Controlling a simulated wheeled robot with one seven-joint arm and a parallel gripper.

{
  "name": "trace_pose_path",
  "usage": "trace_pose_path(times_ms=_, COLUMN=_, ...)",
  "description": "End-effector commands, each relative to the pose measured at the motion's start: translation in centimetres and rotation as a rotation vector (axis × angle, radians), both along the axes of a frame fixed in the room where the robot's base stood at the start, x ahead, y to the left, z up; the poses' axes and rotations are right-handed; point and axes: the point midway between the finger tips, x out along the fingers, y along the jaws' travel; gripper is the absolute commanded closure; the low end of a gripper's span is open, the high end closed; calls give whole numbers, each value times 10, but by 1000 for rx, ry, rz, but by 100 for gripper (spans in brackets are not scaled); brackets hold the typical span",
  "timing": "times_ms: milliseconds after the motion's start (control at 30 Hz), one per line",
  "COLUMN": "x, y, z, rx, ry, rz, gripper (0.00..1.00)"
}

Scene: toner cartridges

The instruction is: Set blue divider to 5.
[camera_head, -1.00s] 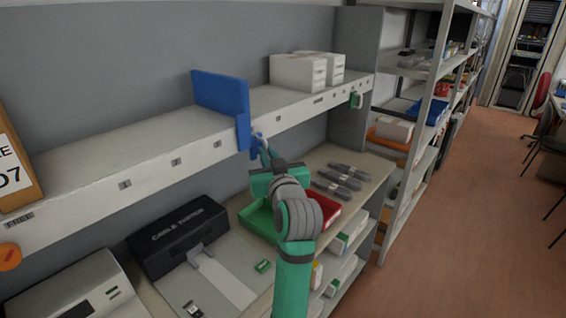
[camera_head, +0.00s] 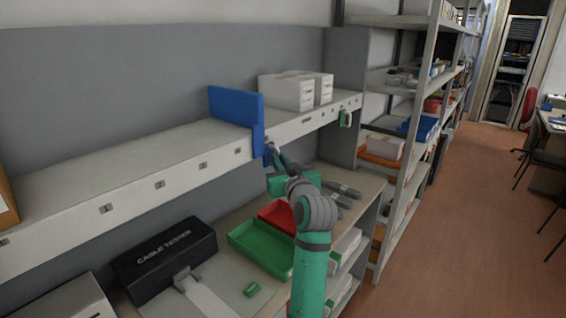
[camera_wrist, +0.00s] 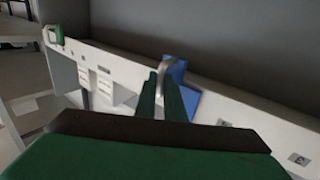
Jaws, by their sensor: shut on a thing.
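The blue divider (camera_head: 235,106) stands upright on the long white shelf (camera_head: 140,155), its front part hanging over the shelf's lip. My gripper (camera_head: 272,152) is at the lower front of the divider and shut on its handle. In the wrist view, my green fingers (camera_wrist: 165,97) close around a pale curved handle, with the blue divider (camera_wrist: 190,97) just behind and to the right. The lip behind the divider is hidden.
White boxes (camera_head: 286,92) stand on the shelf just right of the divider. A green clip-like piece (camera_head: 345,118) hangs at the lip's right end. Below are a green tray (camera_head: 262,252), a red tray (camera_head: 277,215) and a black cable tester case (camera_head: 163,258).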

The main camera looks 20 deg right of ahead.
Motion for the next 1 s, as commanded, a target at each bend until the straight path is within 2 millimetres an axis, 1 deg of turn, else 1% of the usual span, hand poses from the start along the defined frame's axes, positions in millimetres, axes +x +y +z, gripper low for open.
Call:
trace_pose_path(times_ms=33, x=-1, y=-4, z=2, rx=-1, ry=-5, rz=-9, gripper=100)
trace_pose_path(times_ms=100, x=-1, y=-5, z=2, rx=-1, ry=-5, rz=-10, gripper=100)
trace_pose_path(times_ms=133, x=-1, y=-5, z=2, rx=-1, ry=-5, rz=-10, gripper=84)
trace_pose_path(times_ms=167, x=-1, y=-5, z=2, rx=-1, ry=-5, rz=-10, gripper=77)
trace_pose_path(times_ms=200, x=-1, y=-5, z=2, rx=0, ry=-4, rz=-9, gripper=72)
trace_pose_path(times_ms=467, x=-1, y=-4, z=1, rx=0, ry=-2, rz=-7, gripper=72)
trace_pose_path(times_ms=567, x=-5, y=-4, z=1, rx=0, ry=-2, rz=-7, gripper=72)
trace_pose_path(times_ms=667, x=-16, y=-3, z=1, rx=0, ry=-3, rz=-8, gripper=72)
trace_pose_path(times_ms=1000, x=-77, y=5, z=1, rx=-1, ry=-4, rz=-8, gripper=72)
